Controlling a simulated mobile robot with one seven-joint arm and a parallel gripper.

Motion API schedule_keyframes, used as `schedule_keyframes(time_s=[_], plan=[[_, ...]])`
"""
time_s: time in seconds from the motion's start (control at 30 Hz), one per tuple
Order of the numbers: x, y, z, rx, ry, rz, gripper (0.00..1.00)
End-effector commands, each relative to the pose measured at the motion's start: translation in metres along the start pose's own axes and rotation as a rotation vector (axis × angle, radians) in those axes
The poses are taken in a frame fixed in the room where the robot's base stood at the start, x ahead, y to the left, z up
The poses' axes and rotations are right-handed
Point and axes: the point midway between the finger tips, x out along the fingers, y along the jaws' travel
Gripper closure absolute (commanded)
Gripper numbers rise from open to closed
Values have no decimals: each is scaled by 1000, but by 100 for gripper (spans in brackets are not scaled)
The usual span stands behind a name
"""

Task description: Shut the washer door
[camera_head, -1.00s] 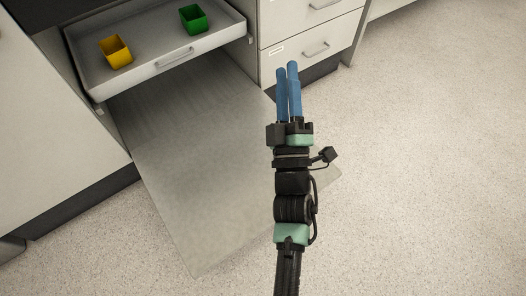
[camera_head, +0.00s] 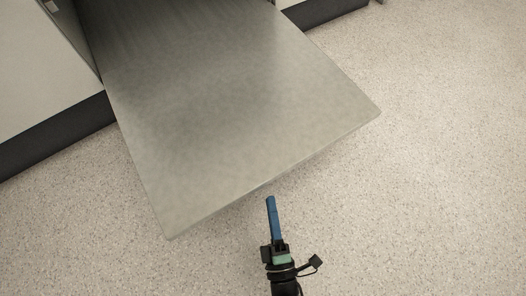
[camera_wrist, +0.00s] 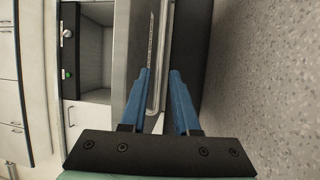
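The washer door (camera_head: 225,110) is a flat grey metal panel folded down and out from the cabinet, over the floor. It stands wide open in the head view. My gripper (camera_head: 270,199), with blue fingers, is just in front of the door's outer edge. In the wrist view, my gripper (camera_wrist: 160,73) has its fingers apart with nothing seen gripped. A pale bar handle (camera_wrist: 153,108) shows near and between the fingers; how far it lies beyond them I cannot tell. The door's grey panel (camera_wrist: 128,40) fills the area left of the handle.
Pale cabinet fronts with a dark base strip (camera_head: 60,133) flank the door at the left. Speckled floor (camera_head: 430,180) is clear to the right and in front. The wrist view shows an open cabinet space (camera_wrist: 92,50) with a small green thing (camera_wrist: 67,73) at its edge.

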Motion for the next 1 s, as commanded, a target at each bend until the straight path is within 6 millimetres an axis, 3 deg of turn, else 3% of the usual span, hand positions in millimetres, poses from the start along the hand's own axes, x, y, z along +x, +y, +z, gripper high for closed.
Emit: schedule_keyframes(time_s=[0.17, 0.63, 0.8, 1.0], plan=[[14, -2, -1, -2, 2, 2, 70], [105, -2, 0, -3, 2, 3, 70], [123, -2, -1, -2, 1, 1, 70], [128, 0, 0, -1, 0, -1, 70]])
